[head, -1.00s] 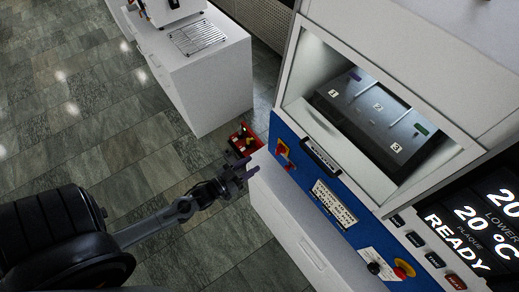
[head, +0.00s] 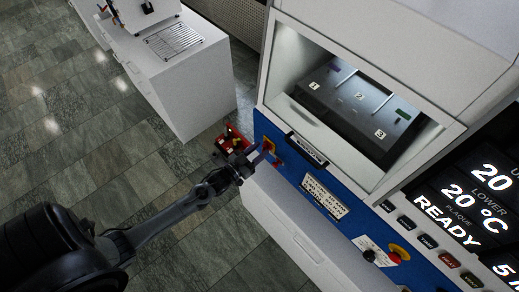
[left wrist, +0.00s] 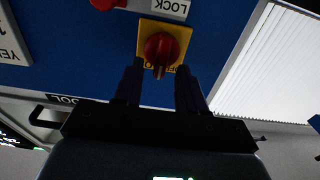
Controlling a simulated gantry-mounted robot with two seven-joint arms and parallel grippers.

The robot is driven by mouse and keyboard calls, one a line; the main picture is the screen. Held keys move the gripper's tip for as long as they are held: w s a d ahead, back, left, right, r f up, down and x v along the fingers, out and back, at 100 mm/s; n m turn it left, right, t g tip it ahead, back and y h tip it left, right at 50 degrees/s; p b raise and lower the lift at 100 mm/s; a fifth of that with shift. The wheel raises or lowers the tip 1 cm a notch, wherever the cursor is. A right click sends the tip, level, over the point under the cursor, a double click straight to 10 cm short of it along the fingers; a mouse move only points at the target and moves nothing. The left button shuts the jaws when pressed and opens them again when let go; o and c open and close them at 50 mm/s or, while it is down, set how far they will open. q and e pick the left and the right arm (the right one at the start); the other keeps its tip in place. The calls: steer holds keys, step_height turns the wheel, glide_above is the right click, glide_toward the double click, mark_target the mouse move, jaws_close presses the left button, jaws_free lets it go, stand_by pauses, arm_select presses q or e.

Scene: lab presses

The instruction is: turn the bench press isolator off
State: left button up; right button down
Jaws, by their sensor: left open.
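The bench press isolator is a red rotary knob on a square yellow plate. In the head view, the isolator (head: 269,146) is at the left end of the press's blue front panel. In the left wrist view, the isolator knob (left wrist: 161,47) faces me near the top middle, its grip bar pointing down in the picture. My left gripper (head: 263,159) is open at the isolator, and its fingertips partly cover it in the head view. In the left wrist view the left gripper (left wrist: 158,82) has its two dark fingers apart, either side of the knob's lower end. Contact cannot be told.
A red box (head: 232,139) lies beyond my gripper. A white cabinet (head: 180,85) stands at the back left.

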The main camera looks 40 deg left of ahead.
arm_select(q)
steer(key=shift+w, duration=0.4)
jaws_close()
